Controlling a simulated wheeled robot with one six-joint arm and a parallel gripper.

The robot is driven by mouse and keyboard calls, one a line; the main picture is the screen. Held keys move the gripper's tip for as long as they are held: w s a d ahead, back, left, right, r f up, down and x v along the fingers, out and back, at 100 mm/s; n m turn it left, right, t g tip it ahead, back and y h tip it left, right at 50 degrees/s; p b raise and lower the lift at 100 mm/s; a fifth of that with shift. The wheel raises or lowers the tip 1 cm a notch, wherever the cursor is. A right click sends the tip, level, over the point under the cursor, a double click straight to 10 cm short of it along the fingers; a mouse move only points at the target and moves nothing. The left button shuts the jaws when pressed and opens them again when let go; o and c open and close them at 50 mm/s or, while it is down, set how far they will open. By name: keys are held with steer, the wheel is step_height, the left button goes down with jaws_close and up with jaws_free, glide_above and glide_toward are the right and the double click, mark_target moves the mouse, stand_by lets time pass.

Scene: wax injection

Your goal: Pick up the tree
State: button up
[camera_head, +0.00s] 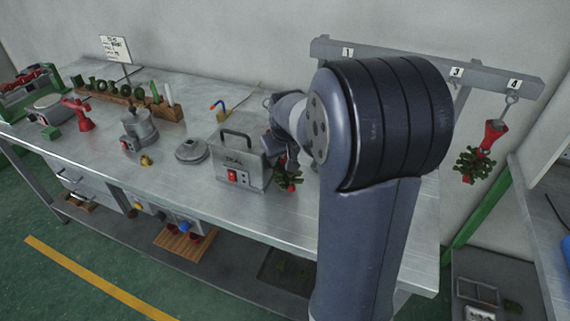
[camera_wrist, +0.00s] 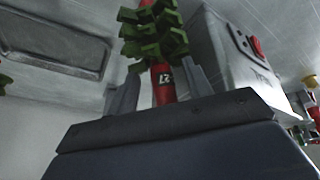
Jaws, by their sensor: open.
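A tree with green branches (camera_head: 290,183) and some red stands on the metal table, just right of the grey box and partly hidden by my arm. In the wrist view, its green branches (camera_wrist: 152,32) and its red stem (camera_wrist: 162,86) with a dark marking show close up. My gripper (camera_wrist: 160,78) is open, with one finger on each side of the red stem. I cannot tell whether either finger touches it. Another red and green tree (camera_head: 482,150) hangs from the hook under number 4.
The grey box (camera_head: 238,165) with a handle and red switch stands close beside the tree. The numbered rail (camera_head: 420,62) runs along the wall behind my arm. A wooden rack (camera_head: 128,100), a metal pot (camera_head: 138,128) and a round metal lid (camera_head: 191,151) stand further left.

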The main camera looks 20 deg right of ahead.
steer(key=shift+f, duration=0.2)
steer(key=shift+c, duration=0.3)
jaws_close()
